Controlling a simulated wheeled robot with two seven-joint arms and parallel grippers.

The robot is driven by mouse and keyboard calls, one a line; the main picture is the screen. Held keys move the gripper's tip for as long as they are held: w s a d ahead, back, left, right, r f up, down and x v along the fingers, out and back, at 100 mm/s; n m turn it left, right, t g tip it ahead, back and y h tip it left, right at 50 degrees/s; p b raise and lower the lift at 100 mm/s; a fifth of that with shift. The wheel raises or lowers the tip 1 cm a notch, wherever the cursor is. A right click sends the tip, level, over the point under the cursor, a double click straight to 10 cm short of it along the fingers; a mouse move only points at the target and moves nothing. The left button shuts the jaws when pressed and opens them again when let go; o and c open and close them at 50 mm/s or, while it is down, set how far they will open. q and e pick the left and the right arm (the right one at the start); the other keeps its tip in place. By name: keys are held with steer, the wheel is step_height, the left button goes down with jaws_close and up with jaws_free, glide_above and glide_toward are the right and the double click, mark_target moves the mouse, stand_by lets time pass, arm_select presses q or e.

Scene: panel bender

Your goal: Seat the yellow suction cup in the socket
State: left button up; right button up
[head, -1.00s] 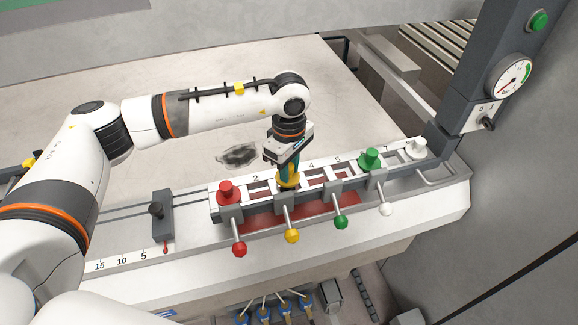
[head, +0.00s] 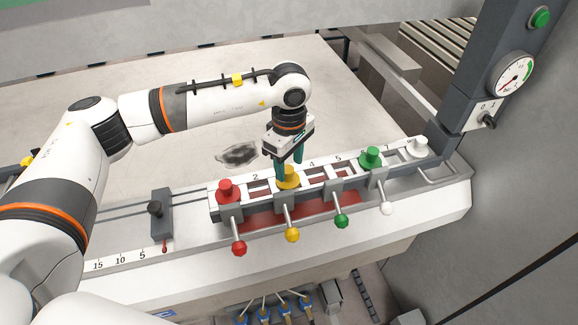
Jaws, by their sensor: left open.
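The yellow suction cup (head: 288,179) stands upright on the numbered socket rail (head: 322,178), between the marks 2 and 4, behind the lever with the yellow knob (head: 292,235). Whether it sits fully down in its socket cannot be told from this view. My left gripper (head: 289,168) points straight down just over the cup. Its teal fingers are spread apart, one on each side of the cup's top. My right gripper is not in view.
A red cup (head: 229,190) stands left on the rail, a green cup (head: 370,157) and a white cup (head: 419,147) to the right. Levers with red, green and white knobs stick out in front. A gauge post (head: 478,85) rises at the right.

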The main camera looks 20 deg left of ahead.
arm_select(q)
step_height(320, 180, up, 10)
steer(key=b, duration=0.2)
steer(key=shift+r, duration=0.25)
